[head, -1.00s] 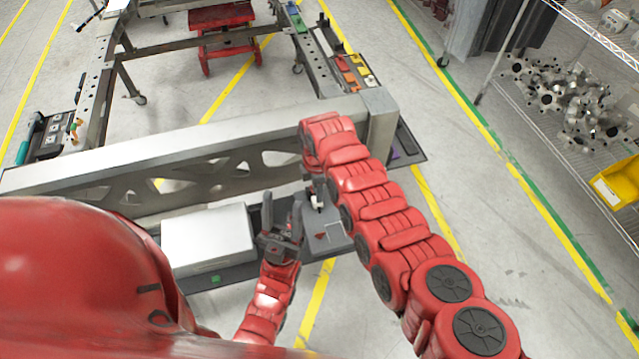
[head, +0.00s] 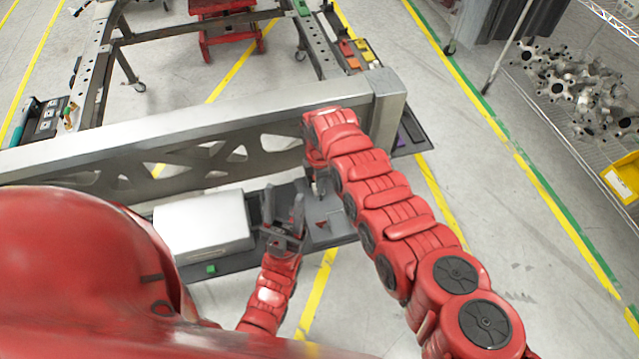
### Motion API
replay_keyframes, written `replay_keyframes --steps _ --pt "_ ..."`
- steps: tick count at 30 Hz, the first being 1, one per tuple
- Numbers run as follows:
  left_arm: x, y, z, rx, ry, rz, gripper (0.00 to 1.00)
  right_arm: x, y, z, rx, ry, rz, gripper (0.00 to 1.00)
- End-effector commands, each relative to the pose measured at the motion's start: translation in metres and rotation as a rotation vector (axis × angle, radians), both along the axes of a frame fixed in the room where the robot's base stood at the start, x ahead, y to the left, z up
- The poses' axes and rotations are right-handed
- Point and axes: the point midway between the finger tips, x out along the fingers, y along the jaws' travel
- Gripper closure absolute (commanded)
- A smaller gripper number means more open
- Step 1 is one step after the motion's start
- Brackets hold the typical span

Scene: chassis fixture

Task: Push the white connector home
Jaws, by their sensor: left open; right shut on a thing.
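My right gripper (head: 318,186) points down over a grey fixture plate (head: 328,228) in the head view, mostly hidden by my own red arm. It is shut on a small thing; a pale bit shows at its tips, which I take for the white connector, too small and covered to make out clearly. I cannot tell whether it touches the plate or is seated. My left gripper (head: 284,200) is open and empty, fingers pointing up in the picture, just left of the plate.
A pale grey box (head: 203,224) stands left of my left gripper. A long metal beam (head: 130,139) with cut-outs runs behind both grippers. Coloured parts (head: 357,52) lie on the frame's far right side. A rack of metal castings (head: 570,85) stands at the right; floor between is clear.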

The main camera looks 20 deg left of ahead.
Motion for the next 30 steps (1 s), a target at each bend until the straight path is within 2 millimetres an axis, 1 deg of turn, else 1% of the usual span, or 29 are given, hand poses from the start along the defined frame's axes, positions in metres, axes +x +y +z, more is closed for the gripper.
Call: replay_keyframes --steps 30 --pt "0.000 0.000 -0.021 0.000 0.000 0.000 0.50 0.007 0.002 -0.001 -0.003 -0.003 -0.002 1.00"
